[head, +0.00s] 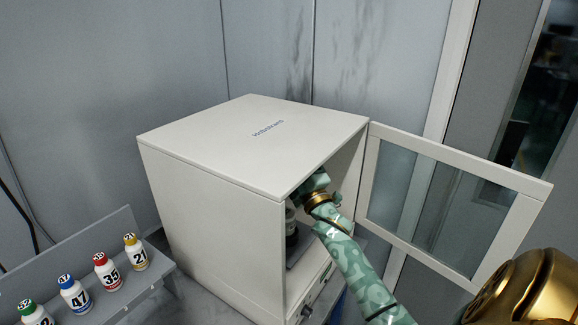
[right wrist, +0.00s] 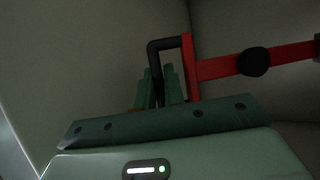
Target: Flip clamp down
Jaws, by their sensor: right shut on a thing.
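The clamp shows in the right wrist view as a red bar (right wrist: 218,66) with a black bent handle (right wrist: 154,60) at its left and a round black knob (right wrist: 255,62) on it. My right gripper (right wrist: 160,88) has its two green fingers close together at the lower part of the black handle, shut on it. In the head view my right arm reaches through the open front of the white cabinet (head: 215,205), and the gripper's fingertips are hidden inside. The clamp cannot be made out in the head view. My left gripper is out of view.
The cabinet's glass door (head: 520,225) stands open to the right. A pale and dark object (head: 291,228) stands inside, partly hidden. A grey rack (head: 150,284) with several numbered bottles, one yellow-capped (head: 135,254), is at lower left.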

